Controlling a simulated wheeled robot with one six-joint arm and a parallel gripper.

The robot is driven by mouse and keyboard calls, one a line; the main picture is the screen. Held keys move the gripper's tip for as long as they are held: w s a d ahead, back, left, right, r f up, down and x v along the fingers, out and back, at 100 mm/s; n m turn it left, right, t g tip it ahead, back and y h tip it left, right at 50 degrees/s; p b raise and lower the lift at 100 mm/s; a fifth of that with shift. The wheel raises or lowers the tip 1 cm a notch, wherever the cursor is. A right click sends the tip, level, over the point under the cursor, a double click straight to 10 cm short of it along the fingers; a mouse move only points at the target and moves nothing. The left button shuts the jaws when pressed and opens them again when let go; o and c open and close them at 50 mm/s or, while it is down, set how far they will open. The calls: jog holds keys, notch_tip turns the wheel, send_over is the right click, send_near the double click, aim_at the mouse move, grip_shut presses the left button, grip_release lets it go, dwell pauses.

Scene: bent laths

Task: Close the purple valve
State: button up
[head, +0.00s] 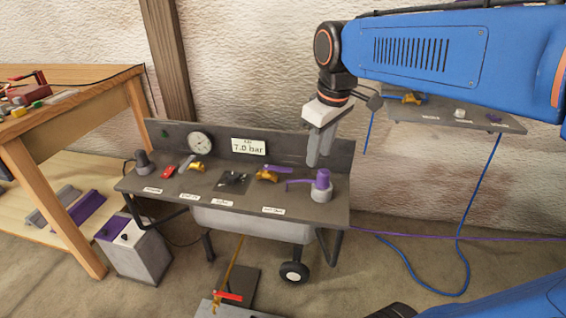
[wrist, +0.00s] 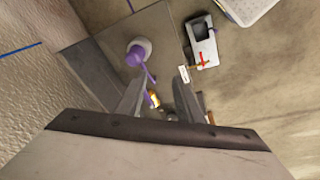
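A brass valve (head: 267,175) with a flat purple lever (head: 279,169) sits on the dark bench top, right of centre. In the wrist view the brass valve (wrist: 154,99) shows small and partly hidden near the left finger. Right of it in the head view stands a purple-topped fitting (head: 321,186) on a pale base, with a thin purple arm pointing left; it also shows in the wrist view (wrist: 135,56). My gripper (head: 319,158) points down above the bench's right end, behind and above the purple-topped fitting. Its fingers (wrist: 159,105) are apart with nothing seen held.
The bench (head: 160,205) also bears a red piece (head: 168,171), another brass valve (head: 197,167) with a grey lever, and a grey knob (head: 143,164). Its back panel holds a gauge (head: 200,142) and a display (head: 248,147) reading 7.0 bar. A wooden table (head: 65,75) stands left.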

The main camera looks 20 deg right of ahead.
aim_at(283, 169)
jog(key=w+a+r+n+g, duration=0.1)
jog(key=w+a+r+n, duration=0.15)
jog(key=w, duration=0.55)
jog(key=w+a+r+n+g, duration=0.1)
jog(key=w+n, duration=0.3)
jog(key=w, duration=0.4)
jog(key=shift+m, duration=0.25)
jog(key=f, duration=1.7)
jog(key=shift+w+a+f, duration=0.1)
jog(key=shift+w+f, duration=0.1)
grip_shut()
